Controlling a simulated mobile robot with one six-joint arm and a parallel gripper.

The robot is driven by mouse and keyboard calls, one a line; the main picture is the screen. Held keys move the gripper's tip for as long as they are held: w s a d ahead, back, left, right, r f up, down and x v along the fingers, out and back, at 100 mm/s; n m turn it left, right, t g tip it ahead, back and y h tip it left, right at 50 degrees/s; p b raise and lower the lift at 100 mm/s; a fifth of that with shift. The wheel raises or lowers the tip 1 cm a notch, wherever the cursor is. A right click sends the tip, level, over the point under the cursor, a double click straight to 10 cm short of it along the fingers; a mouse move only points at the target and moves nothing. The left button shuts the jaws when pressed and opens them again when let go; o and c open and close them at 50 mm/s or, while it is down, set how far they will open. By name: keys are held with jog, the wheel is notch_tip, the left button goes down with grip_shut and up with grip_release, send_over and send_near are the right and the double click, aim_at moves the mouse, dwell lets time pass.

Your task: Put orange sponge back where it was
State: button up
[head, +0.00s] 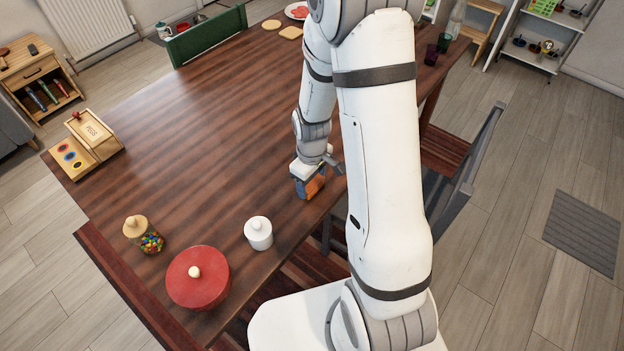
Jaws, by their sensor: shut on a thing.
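The orange sponge (315,186) is at the end of my arm, near the right edge of the wooden table. My gripper (308,181) is shut on it, with a dark bluish part showing beside the orange face. My gripper covers part of the sponge, and I cannot tell whether the sponge touches the table top.
On the table (220,120) stand a white lidded jar (258,233), a red lidded pot (198,278), a glass candy jar (144,236) and a wooden box (88,145). Chairs (465,165) line the right side. The middle of the table is clear.

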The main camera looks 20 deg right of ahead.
aim_at(312, 182)
jog(key=o, duration=0.9)
jog(key=shift+o, duration=0.2)
notch_tip(312, 182, up, 12)
jog(key=p, duration=0.1)
jog(key=s+r+m+t, duration=0.2)
jog(key=s+r+m, duration=0.5)
jog(key=s+r, duration=0.5)
jog(key=shift+s+d+r+t, duration=0.15)
jog(key=shift+s+r+t, duration=0.2)
jog(key=shift+s, duration=0.65)
jog(key=shift+c, duration=0.2)
